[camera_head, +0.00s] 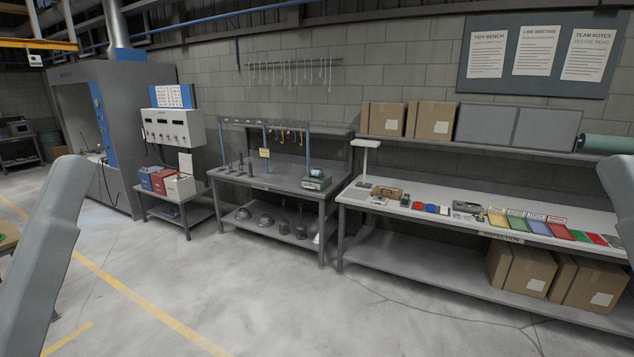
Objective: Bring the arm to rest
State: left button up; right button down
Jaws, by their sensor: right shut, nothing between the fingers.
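My two arms show only as plain grey links. My left arm's link (42,250) rises along the left edge, and my right arm's link (622,205) stands at the right edge. No finger or jaw of either gripper can be made out in the head view. Nothing is seen held.
A long inspection bench (450,222) with small parts and coloured trays stands at the right. A grey workbench (262,184) stands mid-picture, and a fume hood (82,130) at the left. Cardboard boxes (522,268) sit on the lower shelf. The concrete floor (210,285) in front is clear.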

pick_arm(q)
notch_tip(320, 180, up, 11)
jog(key=p, duration=0.6)
jog(key=shift+f+p, duration=0.2)
jog(key=shift+p, duration=0.2)
pick_arm(e)
notch_tip(320, 180, up, 10)
jog(key=shift+r, duration=0.25)
